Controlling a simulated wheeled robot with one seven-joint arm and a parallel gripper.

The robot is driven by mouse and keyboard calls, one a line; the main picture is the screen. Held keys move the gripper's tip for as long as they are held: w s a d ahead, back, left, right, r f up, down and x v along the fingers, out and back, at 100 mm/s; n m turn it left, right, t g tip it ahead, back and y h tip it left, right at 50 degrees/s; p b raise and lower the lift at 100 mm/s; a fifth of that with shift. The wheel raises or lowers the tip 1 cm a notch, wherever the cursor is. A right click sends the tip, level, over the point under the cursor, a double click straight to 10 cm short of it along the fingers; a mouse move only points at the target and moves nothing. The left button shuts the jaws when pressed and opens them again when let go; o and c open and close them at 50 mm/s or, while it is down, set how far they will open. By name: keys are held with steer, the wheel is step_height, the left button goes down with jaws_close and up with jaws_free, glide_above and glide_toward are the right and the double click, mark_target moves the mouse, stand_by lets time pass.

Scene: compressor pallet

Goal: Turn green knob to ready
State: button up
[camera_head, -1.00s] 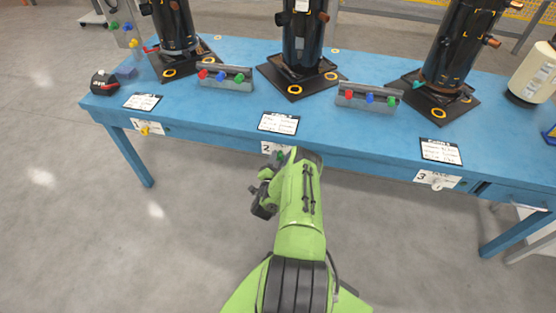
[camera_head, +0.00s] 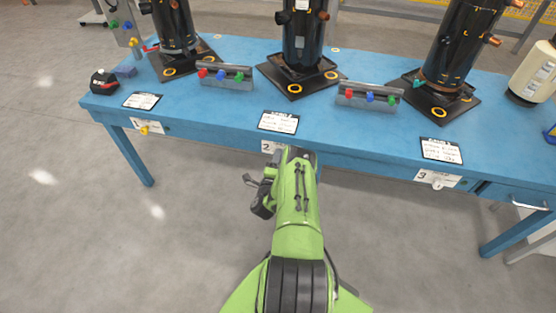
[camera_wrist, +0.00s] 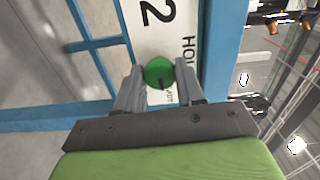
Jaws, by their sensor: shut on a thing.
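The green knob (camera_wrist: 158,72) sits on a white label plate (camera_wrist: 153,28) marked 2, on the front edge of the blue table. It has a dark pointer mark, which points down in the wrist view. The label's words are mostly hidden, so I cannot tell which setting the mark is at. My gripper (camera_wrist: 159,76) is shut on the knob, with one grey finger on each side of it. In the head view my green arm reaches to the table's front edge, and it hides the knob and most of the label plate (camera_head: 269,147) there.
The blue table (camera_head: 215,115) carries black compressor cylinders (camera_head: 303,38) on dark bases and small racks with coloured knobs. Label plates 1 (camera_head: 148,126) and 3 (camera_head: 437,179) are on the same front edge. The floor in front is clear.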

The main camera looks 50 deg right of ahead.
steer(key=shift+m, duration=0.4)
steer(key=o, duration=1)
steer(key=shift+o, duration=0.2)
